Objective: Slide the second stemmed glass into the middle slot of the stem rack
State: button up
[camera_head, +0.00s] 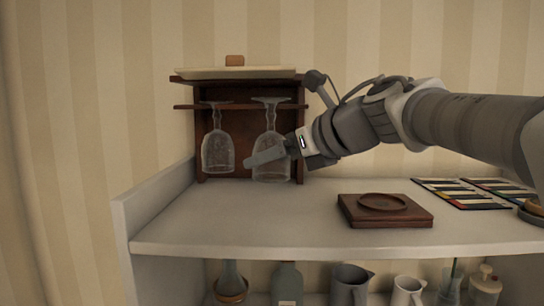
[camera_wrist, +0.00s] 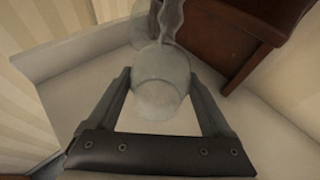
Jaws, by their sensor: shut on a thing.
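The dark wooden stem rack (camera_head: 189,107) stands at the back left of the counter. One clear stemmed glass (camera_head: 218,152) hangs upside down in its left part; part of it seems to show in the wrist view (camera_wrist: 142,28). The second stemmed glass (camera_head: 271,117) is upside down at the rack's middle to right, its foot at about the height of the slotted rail. I cannot tell how deep its stem sits in a slot. My gripper (camera_head: 266,155) is shut on this glass's bowl, which shows between both fingers in the wrist view (camera_wrist: 160,88).
A pale tray (camera_head: 240,72) with a small brown object lies on the rack's top. A wooden board (camera_head: 385,212) with a round dish sits right of centre. Colour charts (camera_head: 462,193) lie farther right. The counter's raised left side (camera_head: 150,196) is near the rack. The front counter is clear.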

jog(key=shift+w+d+r+p, duration=0.1)
jog(key=shift+w+p, duration=1)
jog(key=shift+w, duration=2.4)
jog(key=shift+r, duration=0.1)
jog(key=shift+d+r, duration=0.1)
jog(key=shift+r, duration=0.1)
jog(key=o, duration=1.3)
jog(key=shift+d, duration=0.1)
jog(key=v, duration=0.3)
jog(key=p+v, duration=0.1)
jog(key=v, duration=0.3)
jog(key=shift+d+f, duration=0.15)
jog(key=shift+f, duration=0.05)
